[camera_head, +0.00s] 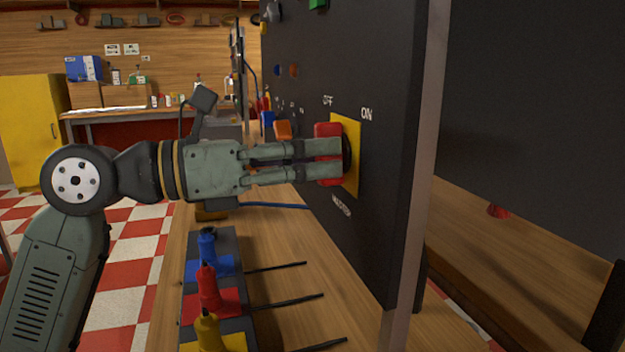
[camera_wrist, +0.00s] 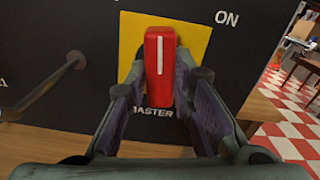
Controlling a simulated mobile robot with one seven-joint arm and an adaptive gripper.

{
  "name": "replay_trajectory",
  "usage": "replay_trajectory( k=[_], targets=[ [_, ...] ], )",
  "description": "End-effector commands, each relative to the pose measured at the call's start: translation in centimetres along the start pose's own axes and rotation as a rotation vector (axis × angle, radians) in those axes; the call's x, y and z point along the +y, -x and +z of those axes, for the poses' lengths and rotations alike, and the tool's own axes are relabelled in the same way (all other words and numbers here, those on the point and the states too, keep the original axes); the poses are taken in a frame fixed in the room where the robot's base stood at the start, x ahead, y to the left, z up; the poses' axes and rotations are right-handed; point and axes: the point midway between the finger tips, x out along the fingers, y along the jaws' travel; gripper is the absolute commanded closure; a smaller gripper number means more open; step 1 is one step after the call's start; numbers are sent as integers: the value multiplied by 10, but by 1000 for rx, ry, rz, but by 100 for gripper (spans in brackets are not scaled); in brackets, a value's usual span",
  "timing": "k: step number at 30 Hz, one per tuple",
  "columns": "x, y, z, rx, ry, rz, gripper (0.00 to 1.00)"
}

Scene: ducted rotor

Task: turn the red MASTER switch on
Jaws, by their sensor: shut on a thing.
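The red MASTER switch (camera_head: 328,130) is a red handle on a yellow plate (camera_head: 352,125) on the dark upright panel (camera_head: 385,160). OFF is printed at the plate's upper left and ON at its upper right. In the wrist view the red handle (camera_wrist: 159,65) stands upright, its white line vertical, between OFF's side and ON. My gripper (camera_head: 335,158) reaches the switch from the left and is shut on the red handle. In the wrist view my gripper's fingers (camera_wrist: 160,90) lie on both sides of the handle. They hide part of the plate and the MASTER label.
A tray (camera_head: 240,300) with blue, red and yellow plugs stands on the wooden bench below my arm. Smaller knobs (camera_head: 283,130) sit farther along the panel. A rod (camera_wrist: 50,85) sticks out left of the switch in the wrist view. Checkered floor lies beyond.

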Motion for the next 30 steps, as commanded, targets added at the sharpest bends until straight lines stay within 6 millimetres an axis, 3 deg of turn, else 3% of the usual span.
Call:
replay_trajectory(
  k=[18, 30],
  targets=[
    [2, 0, -1, 0, -581, -1, 100],
    [2, 0, 0, 0, -864, -1, 100]
  ],
)
